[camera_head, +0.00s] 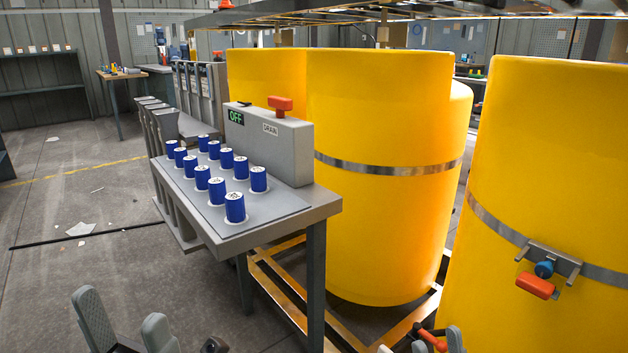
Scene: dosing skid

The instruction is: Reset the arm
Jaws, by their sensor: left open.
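My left gripper (125,326) is at the bottom left edge, its two grey fingers apart with nothing seen between them. It is in front of and below the grey dosing table (245,232), clear of it. Grey finger-like parts of my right gripper (420,346) show at the bottom edge, mostly cut off by the frame. A red-orange handle (431,338) with a dark end shows among them. I cannot tell whether the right gripper touches or holds it.
Several blue caps (235,207) stand on the table, with a grey OFF/DRAIN box (270,143) bearing a red handle (280,103). Large yellow tanks (385,130) fill the right. A bracket with a blue knob (544,268) and orange handle (536,286) is on the nearest tank. Floor at left is open.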

